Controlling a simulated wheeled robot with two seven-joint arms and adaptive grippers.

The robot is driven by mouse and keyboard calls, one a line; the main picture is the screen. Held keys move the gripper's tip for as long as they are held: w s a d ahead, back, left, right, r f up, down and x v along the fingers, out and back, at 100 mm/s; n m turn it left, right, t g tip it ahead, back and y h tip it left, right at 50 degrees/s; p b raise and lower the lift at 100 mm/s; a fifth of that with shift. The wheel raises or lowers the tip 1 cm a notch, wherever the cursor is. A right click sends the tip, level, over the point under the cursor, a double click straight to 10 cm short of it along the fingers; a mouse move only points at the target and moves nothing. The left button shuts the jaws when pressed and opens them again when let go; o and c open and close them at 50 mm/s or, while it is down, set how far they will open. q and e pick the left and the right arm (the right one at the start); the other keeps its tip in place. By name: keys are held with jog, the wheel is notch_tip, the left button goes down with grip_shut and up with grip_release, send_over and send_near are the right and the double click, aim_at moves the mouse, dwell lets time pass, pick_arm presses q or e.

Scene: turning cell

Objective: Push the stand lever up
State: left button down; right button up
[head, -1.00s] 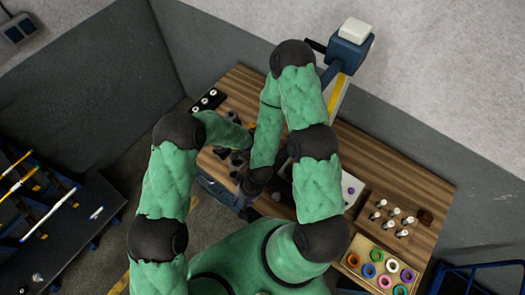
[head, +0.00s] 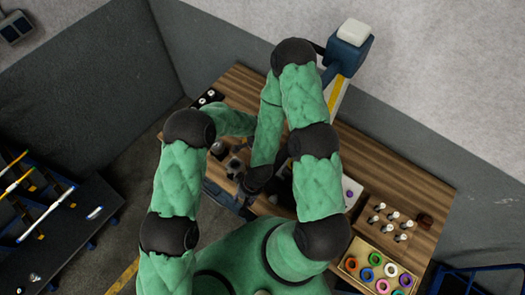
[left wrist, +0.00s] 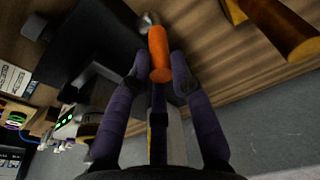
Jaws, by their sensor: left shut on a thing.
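An orange lever handle (left wrist: 160,52), which looks like the stand lever, shows in the left wrist view. My left gripper (left wrist: 159,68) has its two purple fingers on either side of the handle and is shut on it. The lever's base is partly hidden behind a dark block. In the head view the left gripper and the lever are hidden behind my right arm. My right gripper (head: 252,184) is a dark shape low over the bench's near side. Its fingers are too unclear to tell open from shut.
The wooden bench (head: 402,170) carries a block of several upright pegs (head: 394,218) and a tray of coloured rings (head: 350,262) at right. A blue post with a white cap (head: 353,32) rises at the back. A dark rack (head: 80,232) stands at left.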

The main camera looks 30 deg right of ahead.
pick_arm(q)
jog(key=shift+w+r, duration=0.1)
jog(key=shift+w, duration=0.05)
jog(key=c, duration=1.3)
grip_release()
jog(key=shift+o, duration=0.9)
jog(key=shift+r, duration=0.35)
notch_tip(320, 180, up, 11)
jog(key=a, duration=0.2)
